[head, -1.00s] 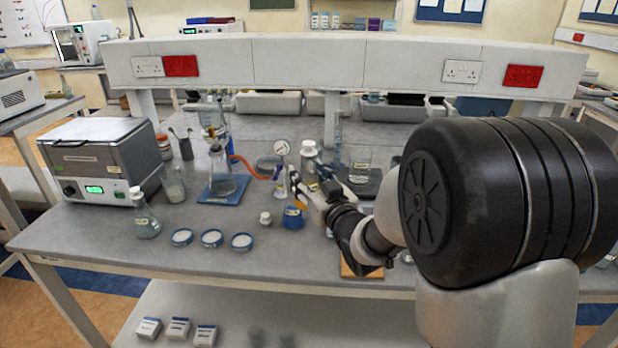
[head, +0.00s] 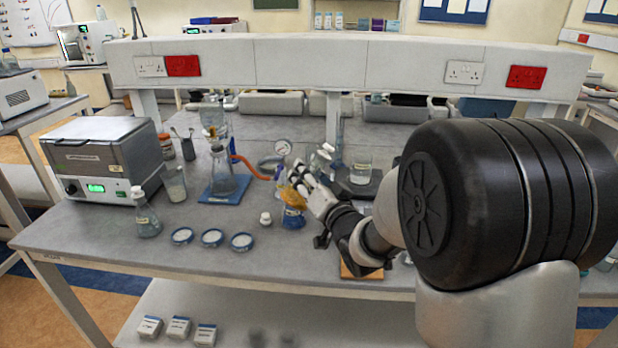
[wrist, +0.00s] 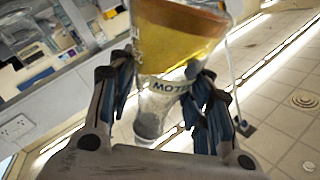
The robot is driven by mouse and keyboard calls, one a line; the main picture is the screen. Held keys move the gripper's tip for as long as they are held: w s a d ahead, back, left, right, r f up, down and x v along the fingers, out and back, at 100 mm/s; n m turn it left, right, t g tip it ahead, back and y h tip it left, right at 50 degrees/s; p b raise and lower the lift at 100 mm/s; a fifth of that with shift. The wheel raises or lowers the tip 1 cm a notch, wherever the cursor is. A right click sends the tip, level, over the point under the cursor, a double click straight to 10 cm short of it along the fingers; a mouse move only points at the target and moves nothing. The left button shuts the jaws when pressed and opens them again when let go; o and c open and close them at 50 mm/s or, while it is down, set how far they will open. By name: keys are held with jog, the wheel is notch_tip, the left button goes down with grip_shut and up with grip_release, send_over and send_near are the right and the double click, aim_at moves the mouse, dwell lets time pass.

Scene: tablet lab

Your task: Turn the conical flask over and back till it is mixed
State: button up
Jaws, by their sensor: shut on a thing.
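My gripper (wrist: 165,92) is shut on the conical flask (wrist: 180,40). In the wrist view the flask holds yellow-amber liquid in its wide part, and a label starting "MOT" shows between the dark finger pads. Its narrower clear part is at the lower end of that view. In the head view the flask's yellow liquid (head: 296,196) shows by the tips of my gripper (head: 304,186), in line with a small blue labelled vessel (head: 292,219) on the bench. The flask's exact tilt and how well its liquid is mixed cannot be told.
A flask on a blue mat (head: 214,196) stands left, with an orange tube. Several white dishes (head: 212,237) and a stoppered flask (head: 147,218) lie along the front. A grey bath (head: 105,160) is at left. A beaker (head: 360,168) stands behind my arm. Bare bench lies front centre.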

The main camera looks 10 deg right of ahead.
jog(key=m, duration=0.4)
jog(key=shift+m, duration=0.4)
jog(key=m, duration=0.6)
jog(key=shift+d+f, duration=0.1)
jog(key=m, duration=0.3)
jog(key=m+p, duration=0.1)
jog(key=m, duration=0.1)
jog(key=shift+m+p, duration=0.4)
jog(key=m+p, duration=0.1)
jog(key=m, duration=0.2)
jog(key=shift+p, duration=0.35)
jog(key=shift+f+n+b, duration=0.25)
jog(key=shift+n+b, duration=0.35)
jog(key=shift+b, duration=0.2)
jog(key=n+b, duration=0.2)
jog(key=n, duration=0.1)
jog(key=shift+n, duration=0.4)
jog(key=n, duration=0.3)
jog(key=shift+r, duration=0.25)
jog(key=n, duration=0.4)
jog(key=shift+r+n, duration=0.1)
jog(key=shift+n, duration=0.2)
jog(key=n, duration=0.4)
jog(key=shift+n, duration=0.3)
jog(key=n, duration=0.3)
jog(key=shift+r, duration=0.1)
jog(key=n, duration=0.6)
jog(key=shift+a+n, duration=0.2)
jog(key=shift+n, duration=0.1)
